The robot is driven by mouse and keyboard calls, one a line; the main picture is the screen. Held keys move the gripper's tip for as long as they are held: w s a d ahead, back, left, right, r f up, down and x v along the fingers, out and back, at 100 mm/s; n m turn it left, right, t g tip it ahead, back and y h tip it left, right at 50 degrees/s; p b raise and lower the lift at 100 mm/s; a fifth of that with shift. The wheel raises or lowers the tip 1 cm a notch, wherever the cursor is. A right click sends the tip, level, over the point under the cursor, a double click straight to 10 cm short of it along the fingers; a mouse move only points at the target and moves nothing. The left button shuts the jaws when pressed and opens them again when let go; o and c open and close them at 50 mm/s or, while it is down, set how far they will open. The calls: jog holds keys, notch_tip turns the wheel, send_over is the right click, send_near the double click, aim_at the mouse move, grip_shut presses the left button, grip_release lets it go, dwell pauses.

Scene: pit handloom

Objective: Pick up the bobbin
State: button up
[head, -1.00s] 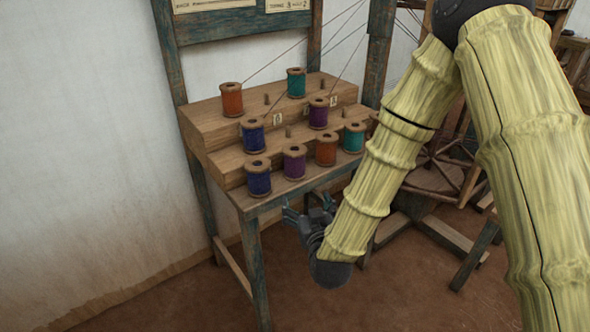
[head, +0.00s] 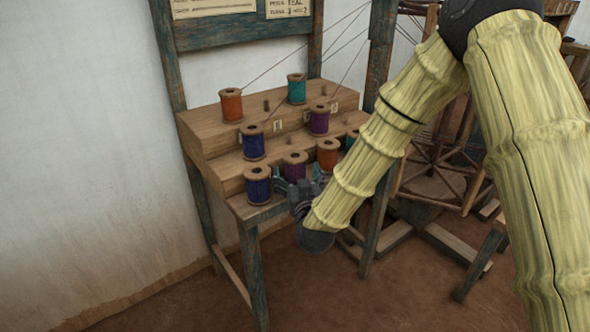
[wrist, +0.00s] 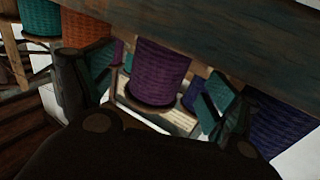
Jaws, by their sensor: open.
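Several bobbins stand upright on the stepped wooden rack, and the frames do not mark which one the task means. My gripper (head: 299,177) is open at the front of the lowest step, at the purple bobbin (head: 295,158). In the wrist view the purple bobbin (wrist: 158,72) shows between my two spread fingers, and I cannot tell whether they touch it. In the head view my gripper hides its lower part. A blue bobbin (head: 258,184) stands to its left and an orange bobbin (head: 327,153) to its right, both close beside the fingers.
The wooden rack (head: 212,129) carries more bobbins on its upper steps, including orange (head: 231,104), teal (head: 296,89), blue (head: 252,142) and purple (head: 319,120). Threads rise from the rack. A wooden reel frame (head: 437,170) stands to the right. The floor at front left is clear.

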aim_at(297, 164)
jog(key=shift+w+a, duration=0.2)
jog(key=shift+w, duration=1.4)
jog(key=c, duration=1.2)
jog(key=shift+r, duration=0.1)
jog(key=shift+r, duration=0.55)
jog(key=shift+s+r, duration=0.2)
jog(key=shift+r, duration=0.4)
jog(key=shift+s+r, duration=0.2)
jog(key=shift+r, duration=0.4)
jog(key=shift+s+d+r, duration=0.35)
jog(key=shift+s+d, duration=0.15)
jog(key=shift+s, duration=2)
jog(key=shift+s+d+r, duration=0.35)
jog(key=shift+s+d, duration=0.15)
jog(key=shift+s, duration=2.05)
jog(key=shift+s+d+r, duration=0.35)
jog(key=shift+s+d, duration=0.15)
jog(key=shift+s, duration=2)
jog(key=shift+w+f, duration=0.1)
jog(key=shift+f, duration=0.05)
